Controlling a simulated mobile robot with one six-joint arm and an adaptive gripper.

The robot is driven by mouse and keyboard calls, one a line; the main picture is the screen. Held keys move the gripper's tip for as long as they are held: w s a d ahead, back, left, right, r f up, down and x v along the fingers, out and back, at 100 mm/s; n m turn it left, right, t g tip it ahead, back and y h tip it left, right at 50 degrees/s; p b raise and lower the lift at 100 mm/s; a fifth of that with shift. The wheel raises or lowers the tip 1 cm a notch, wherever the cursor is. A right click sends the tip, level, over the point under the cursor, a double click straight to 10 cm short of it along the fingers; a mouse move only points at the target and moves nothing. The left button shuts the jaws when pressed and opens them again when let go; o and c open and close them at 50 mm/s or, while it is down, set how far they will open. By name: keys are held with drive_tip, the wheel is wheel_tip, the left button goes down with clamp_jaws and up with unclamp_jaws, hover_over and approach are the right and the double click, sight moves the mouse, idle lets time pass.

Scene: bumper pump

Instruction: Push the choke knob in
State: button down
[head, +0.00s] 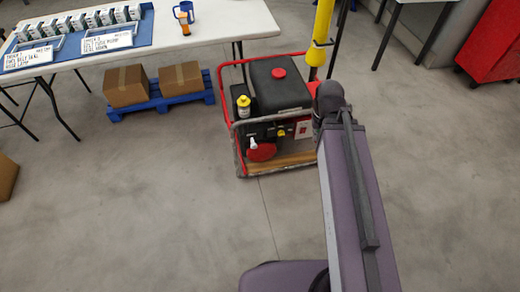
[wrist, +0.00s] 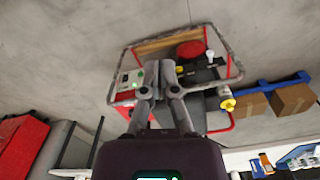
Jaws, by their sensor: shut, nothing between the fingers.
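The red-framed engine pump (head: 280,90) stands on the floor in the head view, with a black tank, red cap and red disc. It also shows inverted in the wrist view (wrist: 188,49), partly behind my gripper. No part can be picked out surely as the choke knob; a small white-tipped part (head: 253,142) and a yellow cap (head: 281,134) show on the near side. My gripper (wrist: 158,66) is shut and empty, pointing at the pump; contact cannot be told. In the head view my arm hides the gripper.
A white table (head: 200,20) with boxes and signs stands at the back left. Cartons (head: 126,86) sit on a blue pallet (head: 160,101) below it. A yellow post (head: 320,35) and a red cabinet (head: 488,45) are at the right.

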drive_tip(key=shift+d, duration=0.35)
drive_tip(key=w+a+f+n+t+y+b, duration=0.1)
drive_tip(key=w+a+f+n+b, duration=0.4)
drive_tip(key=f+b, duration=0.8)
drive_tip(key=w+a+f+n+t+y+b, duration=0.2)
drive_tip(key=w+a+f+n+b, duration=0.4)
drive_tip(key=f+b, duration=0.7)
drive_tip(key=w+a+f+n+t+y+b, duration=0.1)
drive_tip(key=w+a+f+n+y+b, duration=0.2)
drive_tip(key=f+b, duration=1)
drive_tip(key=shift+w+a+n+b, duration=1.15)
drive_tip(key=shift+w+n+b, duration=0.65)
drive_tip(key=shift+w+n, duration=1.05)
drive_tip(key=shift+s+r, duration=0.1)
